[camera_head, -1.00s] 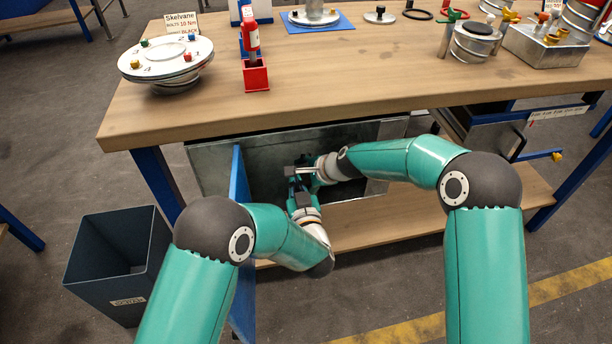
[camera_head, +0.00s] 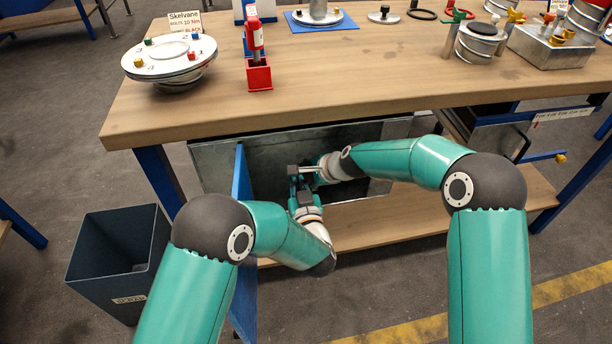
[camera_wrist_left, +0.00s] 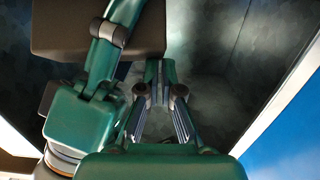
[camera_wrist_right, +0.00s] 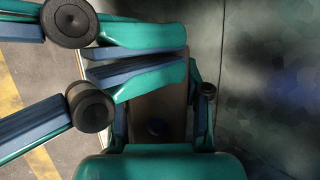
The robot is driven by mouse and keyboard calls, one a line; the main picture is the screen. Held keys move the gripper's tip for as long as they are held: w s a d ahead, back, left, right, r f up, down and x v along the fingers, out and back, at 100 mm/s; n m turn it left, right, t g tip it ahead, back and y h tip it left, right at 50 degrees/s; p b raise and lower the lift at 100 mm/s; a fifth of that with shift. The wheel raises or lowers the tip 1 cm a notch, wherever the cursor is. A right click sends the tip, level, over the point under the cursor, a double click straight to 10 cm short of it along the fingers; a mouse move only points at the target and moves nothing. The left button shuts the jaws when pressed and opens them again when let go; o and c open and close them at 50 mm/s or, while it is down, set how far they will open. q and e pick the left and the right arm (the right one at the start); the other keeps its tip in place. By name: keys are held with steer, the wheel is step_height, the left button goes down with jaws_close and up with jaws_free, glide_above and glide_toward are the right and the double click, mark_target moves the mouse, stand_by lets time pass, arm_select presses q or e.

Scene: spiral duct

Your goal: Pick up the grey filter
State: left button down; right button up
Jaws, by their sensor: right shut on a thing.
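A dark grey-brown block, which looks like the grey filter (camera_wrist_right: 150,108), sits between the fingers of my right gripper (camera_wrist_right: 158,105) in the right wrist view. The block also shows at the upper left of the left wrist view (camera_wrist_left: 60,28). My right gripper is shut on it. My left gripper (camera_wrist_left: 160,82) is right beside the block, with its fingertips nearly together and nothing clearly between them. In the head view both grippers meet in front of the open metal duct (camera_head: 225,165) under the bench, and the filter is mostly hidden there.
A blue panel (camera_head: 241,190) stands upright at the duct's left side. A dark bin (camera_head: 115,265) stands at left on the floor.

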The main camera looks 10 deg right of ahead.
arm_select(q)
steer(key=shift+s+f, duration=0.1)
steer(key=shift+f, duration=0.2)
